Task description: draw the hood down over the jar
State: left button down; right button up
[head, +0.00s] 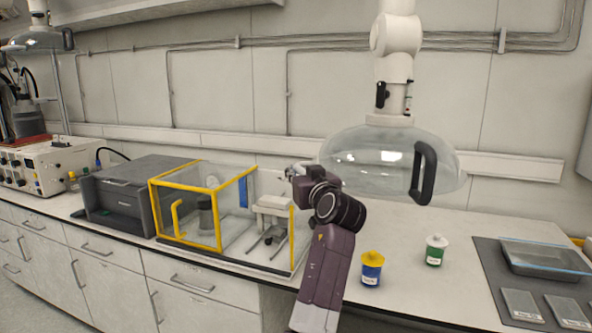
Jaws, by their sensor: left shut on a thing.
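The clear dome-shaped hood (352,160) hangs from a white jointed arm above the bench, with a black handle (424,174) on its front right. Below it on the bench stand two upright small jars: a blue jar with a yellow lid (371,271) and a green jar with a white lid (435,251). The hood is well above both and apart from them. My left gripper (294,172) is left of the hood, apart from its handle, by the yellow-framed box. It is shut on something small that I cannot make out. My right gripper is not in view.
A clear box with yellow edges (219,207) and a dark grey machine (122,190) stand at the left. A grey mat (489,259) at the right bears a clear tray (541,270) and flat labelled pieces. Another hood (34,39) hangs far left. The bench around the jars is clear.

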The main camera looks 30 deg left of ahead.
pick_arm(q)
jog(key=shift+f, duration=0.1)
jog(key=c, duration=2.3)
grip_release()
jog(key=shift+o, duration=0.6)
jog(key=shift+s+r, duration=0.2)
jog(key=shift+d+f, duration=0.1)
jog(key=shift+d, duration=0.1)
jog(key=v, duration=1.1)
jog(key=shift+s+d, duration=0.15)
jog(key=shift+s, duration=0.2)
